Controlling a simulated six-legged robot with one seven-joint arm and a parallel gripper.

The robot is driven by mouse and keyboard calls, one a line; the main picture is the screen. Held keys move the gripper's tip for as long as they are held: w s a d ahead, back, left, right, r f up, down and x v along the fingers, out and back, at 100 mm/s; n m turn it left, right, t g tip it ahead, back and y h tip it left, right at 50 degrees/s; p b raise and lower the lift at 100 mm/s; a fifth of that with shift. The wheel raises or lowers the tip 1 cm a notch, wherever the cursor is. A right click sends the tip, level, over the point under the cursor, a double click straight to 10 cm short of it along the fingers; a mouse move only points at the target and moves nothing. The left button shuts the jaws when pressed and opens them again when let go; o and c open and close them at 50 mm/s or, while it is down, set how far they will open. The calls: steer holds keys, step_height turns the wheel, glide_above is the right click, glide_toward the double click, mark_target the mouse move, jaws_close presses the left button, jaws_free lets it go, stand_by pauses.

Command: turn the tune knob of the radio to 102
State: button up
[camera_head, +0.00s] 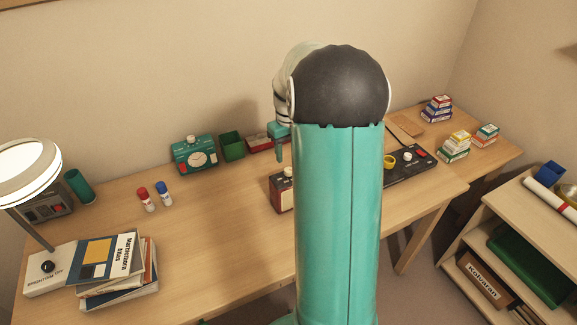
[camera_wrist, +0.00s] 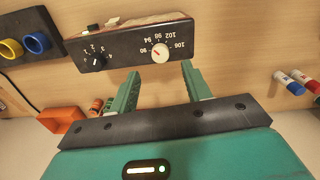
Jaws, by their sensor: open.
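The radio shows in the wrist view as a dark front panel (camera_wrist: 120,50) with two knobs. Its white tune knob (camera_wrist: 160,53) sits on the right, with a scale from 90 to 106 around it. The knob's red pointer appears turned toward the low end, near 90 to 94; the exact reading is unclear. A black knob with a small number scale is on the left. My gripper (camera_wrist: 160,75) is open and empty, its fingertips either side of the tune knob's line and short of it.
A black panel with rings (camera_head: 410,166) lies right. Lamp and books are at left. The desk near the markers is clear.

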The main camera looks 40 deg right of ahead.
mark_target(289, 169)
step_height(289, 169, down, 6)
steer(key=shift+f, duration=0.2)
steer(key=c, duration=1)
